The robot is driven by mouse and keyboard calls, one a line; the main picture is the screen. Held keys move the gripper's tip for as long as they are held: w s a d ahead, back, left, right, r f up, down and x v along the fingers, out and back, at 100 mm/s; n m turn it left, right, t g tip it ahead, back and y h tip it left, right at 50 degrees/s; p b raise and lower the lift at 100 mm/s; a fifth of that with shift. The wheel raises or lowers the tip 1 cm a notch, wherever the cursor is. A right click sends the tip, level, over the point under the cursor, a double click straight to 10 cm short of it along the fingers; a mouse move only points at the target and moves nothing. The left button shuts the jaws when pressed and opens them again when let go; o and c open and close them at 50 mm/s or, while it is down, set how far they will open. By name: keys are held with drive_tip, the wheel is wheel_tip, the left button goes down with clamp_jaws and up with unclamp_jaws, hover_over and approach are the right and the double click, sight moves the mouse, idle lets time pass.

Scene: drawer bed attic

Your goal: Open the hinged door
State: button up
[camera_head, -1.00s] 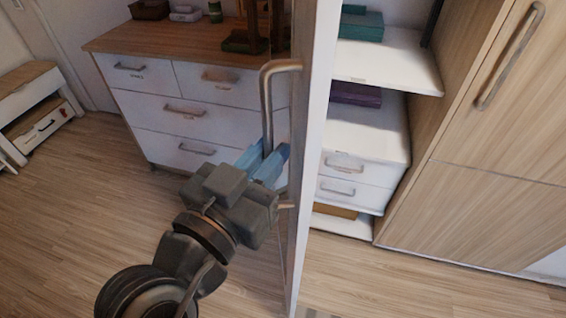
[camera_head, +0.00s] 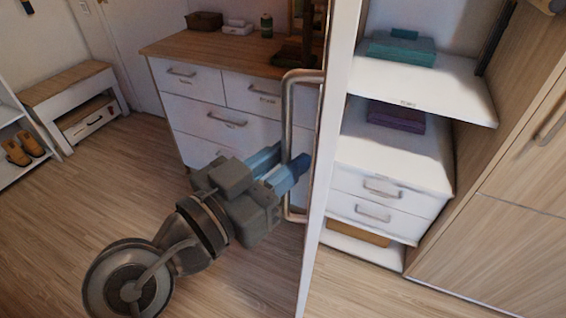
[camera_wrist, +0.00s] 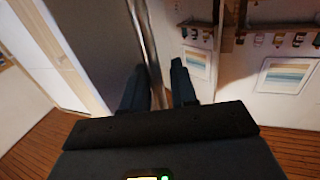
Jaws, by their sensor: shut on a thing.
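The hinged door (camera_head: 335,130) shows almost edge-on in the head view, swung out from the wardrobe, with the shelves to its right in plain sight. Its long metal bar handle (camera_head: 289,115) stands upright on the door's left face. My gripper (camera_head: 284,168) has its blue fingers around the lower half of this handle and is shut on it. In the wrist view, the handle (camera_wrist: 149,50) runs down between the two dark fingers (camera_wrist: 161,90). The fingertips partly hide the handle at the grip.
Inside the wardrobe are a shelf (camera_head: 440,88) with teal folded items, a purple item (camera_head: 396,116) and small drawers (camera_head: 378,200). A wooden-topped dresser (camera_head: 195,45) stands behind my gripper. A bench (camera_head: 70,85) is at far left. Floor is clear at lower left.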

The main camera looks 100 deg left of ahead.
drive_tip(key=shift+o, duration=1)
drive_tip(key=shift+a, duration=0.2)
drive_tip(key=shift+w+d, duration=0.1)
drive_tip(key=b+v, duration=0.1)
drive_tip(key=v, duration=0.6)
drive_tip(key=shift+s+d+b, duration=0.25)
drive_tip(key=shift+s+b, duration=0.05)
drive_tip(key=shift+w+f, duration=0.1)
